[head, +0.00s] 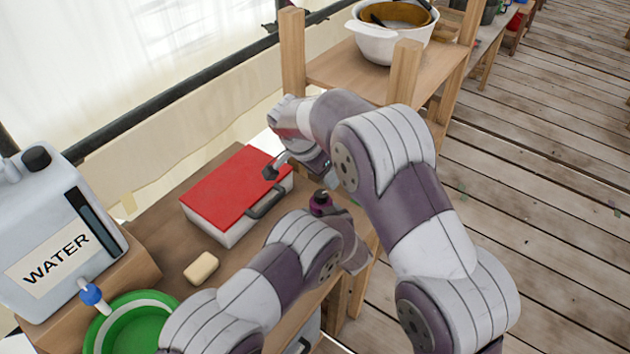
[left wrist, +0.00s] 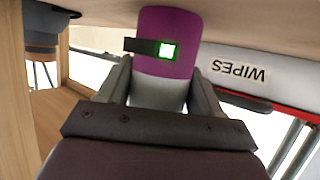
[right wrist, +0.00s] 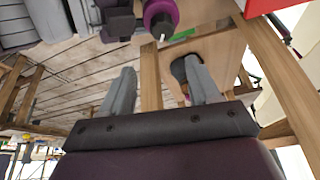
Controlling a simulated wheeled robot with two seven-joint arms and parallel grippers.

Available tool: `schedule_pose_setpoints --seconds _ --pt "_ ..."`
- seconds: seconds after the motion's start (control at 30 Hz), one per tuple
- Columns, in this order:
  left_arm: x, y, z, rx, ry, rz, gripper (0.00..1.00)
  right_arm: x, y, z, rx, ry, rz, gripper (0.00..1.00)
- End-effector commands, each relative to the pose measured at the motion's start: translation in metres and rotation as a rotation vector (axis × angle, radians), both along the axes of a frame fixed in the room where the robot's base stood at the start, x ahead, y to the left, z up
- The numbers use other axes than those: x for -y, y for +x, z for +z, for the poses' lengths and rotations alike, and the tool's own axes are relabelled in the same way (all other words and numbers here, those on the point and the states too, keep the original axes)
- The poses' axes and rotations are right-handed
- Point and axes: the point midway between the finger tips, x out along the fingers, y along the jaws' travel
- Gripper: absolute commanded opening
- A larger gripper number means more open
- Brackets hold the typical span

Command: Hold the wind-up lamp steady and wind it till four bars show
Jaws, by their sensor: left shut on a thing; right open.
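The purple wind-up lamp (head: 321,203) stands near the table's right edge. In the left wrist view the lamp (left wrist: 165,25) appears upside down, purple with a pale grey part. Its dark display strip (left wrist: 143,46) shows one lit green bar at one end. My left gripper (left wrist: 160,85) is shut on the pale part; its fingers are mostly hidden in the head view. My right gripper (head: 275,168) is open and empty over the red-lidded box, apart from the lamp. In the right wrist view the lamp (right wrist: 160,12) shows beyond the open fingers (right wrist: 160,85).
The red-lidded box (head: 225,185) marked WIPES lies beside the lamp. A soap bar (head: 201,268), a green basin (head: 135,330) and a water canister (head: 55,240) are to the left. A wooden shelf (head: 365,75) with a white pot (head: 385,40) stands behind. Wooden posts rise close to my right arm.

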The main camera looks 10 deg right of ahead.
Motion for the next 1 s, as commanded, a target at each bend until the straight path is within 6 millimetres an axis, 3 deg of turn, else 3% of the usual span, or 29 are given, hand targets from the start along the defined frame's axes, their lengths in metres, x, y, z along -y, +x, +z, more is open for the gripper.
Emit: schedule_pose_setpoints --seconds 0.03,0.07,0.2,0.37,0.6,0.8,1.0 --pt "0.0 0.0 0.001 0.0 0.0 0.0 0.29 0.03 0.0 0.013 0.014 0.024 -0.077 0.61" --pt "0.0 0.0 0.001 0.0 0.0 0.0 0.29 0.046 -0.006 0.018 0.006 0.074 -0.126 0.61" --pt "0.0 0.0 0.0 0.0 0.0 0.0 0.29 0.064 -0.024 0.023 -0.086 0.202 0.147 0.61" --pt "0.0 0.0 0.0 0.0 0.0 0.0 0.29 0.062 -0.031 0.031 -0.086 0.248 0.618 0.61" --pt "0.0 0.0 0.0 0.0 0.0 0.0 0.29 0.041 -0.03 0.033 -0.019 0.134 1.288 0.61" --pt "0.0 0.0 0.0 0.0 0.0 0.0 0.29 0.037 -0.025 0.034 -0.003 0.009 1.578 0.61" --pt "0.0 0.0 0.0 0.001 0.0 0.0 0.29 0.031 -0.018 0.01 -0.011 -0.012 1.628 0.61"
